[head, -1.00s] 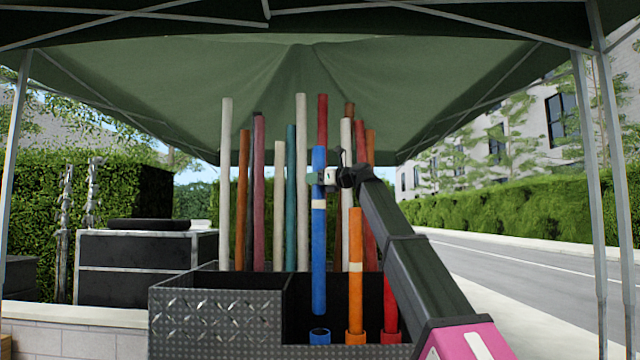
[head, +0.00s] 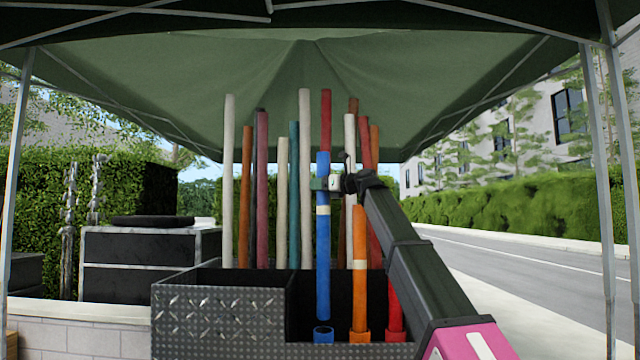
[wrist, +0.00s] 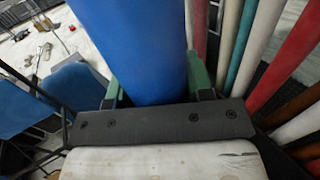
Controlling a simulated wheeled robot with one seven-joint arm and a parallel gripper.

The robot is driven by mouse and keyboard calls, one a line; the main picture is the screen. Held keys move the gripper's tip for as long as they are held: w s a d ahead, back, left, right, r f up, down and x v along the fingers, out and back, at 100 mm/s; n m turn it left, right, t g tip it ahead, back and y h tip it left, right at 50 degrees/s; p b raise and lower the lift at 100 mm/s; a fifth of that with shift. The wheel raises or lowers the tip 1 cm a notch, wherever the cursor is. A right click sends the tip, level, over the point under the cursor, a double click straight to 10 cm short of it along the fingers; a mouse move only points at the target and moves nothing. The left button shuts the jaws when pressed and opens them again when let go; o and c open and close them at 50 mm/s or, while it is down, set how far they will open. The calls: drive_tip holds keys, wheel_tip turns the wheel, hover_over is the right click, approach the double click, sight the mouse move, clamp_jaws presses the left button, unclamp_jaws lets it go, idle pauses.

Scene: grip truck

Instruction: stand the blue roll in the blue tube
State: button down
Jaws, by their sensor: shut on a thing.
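The blue roll (head: 323,260) is upright, with a pale band near its middle. My gripper (head: 322,183) is shut on its upper part. In the wrist view the roll (wrist: 138,45) fills the space between the green fingers of my gripper (wrist: 150,82). The blue tube (head: 323,335) is a short open ring at the front of the dark bin. The roll's lower end is just above the tube's mouth and looks lined up with it in the head view. I cannot tell whether the end is in the mouth or slightly in front or behind.
An orange roll (head: 359,290) stands in an orange tube (head: 360,337), right of the blue one. A red tube (head: 396,337) with a red roll is farther right, partly behind my arm. Several tall rolls stand behind. The diamond-plate bin (head: 220,316) has a wall at left.

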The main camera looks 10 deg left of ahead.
sight(320, 237)
drive_tip(key=shift+f, duration=8.95)
drive_tip(key=shift+c, duration=2.2)
unclamp_jaws()
